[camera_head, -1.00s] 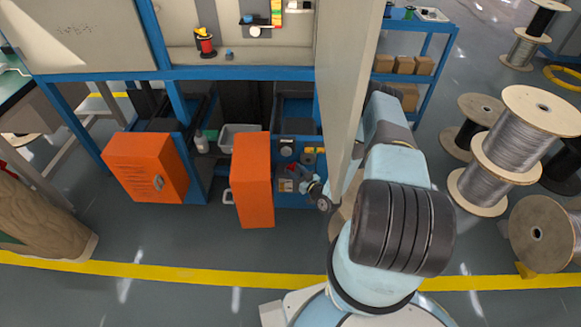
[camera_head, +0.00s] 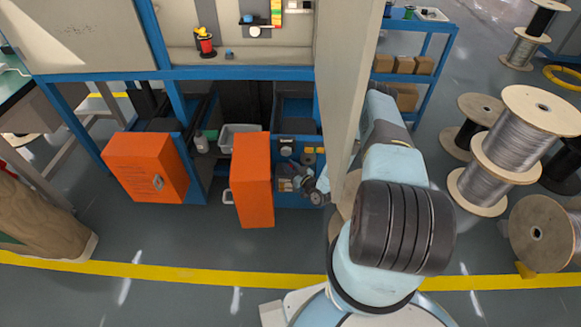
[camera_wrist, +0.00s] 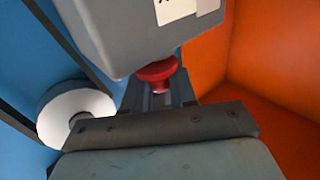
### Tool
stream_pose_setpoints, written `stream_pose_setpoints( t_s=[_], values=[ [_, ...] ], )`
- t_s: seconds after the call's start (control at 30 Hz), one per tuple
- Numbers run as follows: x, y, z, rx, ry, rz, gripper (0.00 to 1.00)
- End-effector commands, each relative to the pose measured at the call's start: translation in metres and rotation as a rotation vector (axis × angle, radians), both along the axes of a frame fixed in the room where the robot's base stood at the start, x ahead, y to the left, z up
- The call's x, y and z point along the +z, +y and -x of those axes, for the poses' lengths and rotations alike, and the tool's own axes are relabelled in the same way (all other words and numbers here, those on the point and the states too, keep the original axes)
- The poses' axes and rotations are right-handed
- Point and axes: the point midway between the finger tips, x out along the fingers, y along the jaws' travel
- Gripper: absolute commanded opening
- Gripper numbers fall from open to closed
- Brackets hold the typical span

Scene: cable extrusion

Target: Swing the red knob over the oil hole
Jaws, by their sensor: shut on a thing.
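The red knob (camera_wrist: 158,71) shows at the middle of the wrist view, just under a grey box-shaped housing (camera_wrist: 140,28) with a white label. My gripper (camera_wrist: 160,96) is shut on the red knob, with its fingers mostly hidden behind the dark bar of the hand. In the head view my gripper (camera_head: 294,180) is low in front of the blue machine bay, to the right of the open orange door. The knob is too small to make out there. I cannot make out the oil hole in either view.
An orange door (camera_head: 252,180) stands open close to the left of my gripper; its orange surface fills the right of the wrist view (camera_wrist: 270,60). A grey-white panel edge (camera_head: 345,90) stands beside my arm. A white round part (camera_wrist: 72,110) sits on the blue wall.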

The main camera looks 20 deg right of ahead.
Motion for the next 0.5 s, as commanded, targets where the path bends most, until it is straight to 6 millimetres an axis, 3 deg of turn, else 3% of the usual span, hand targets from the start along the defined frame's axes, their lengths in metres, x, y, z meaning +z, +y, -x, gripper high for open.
stream_pose_setpoints(
  t_s=[0.17,0.5],
  values=[
    [0.0,-0.0002,-0.0001,0.0,0.0,0.0,0.0],
    [0.0002,0.0049,-0.004,-0.12,0.0,-0.004,0.0]
  ],
)
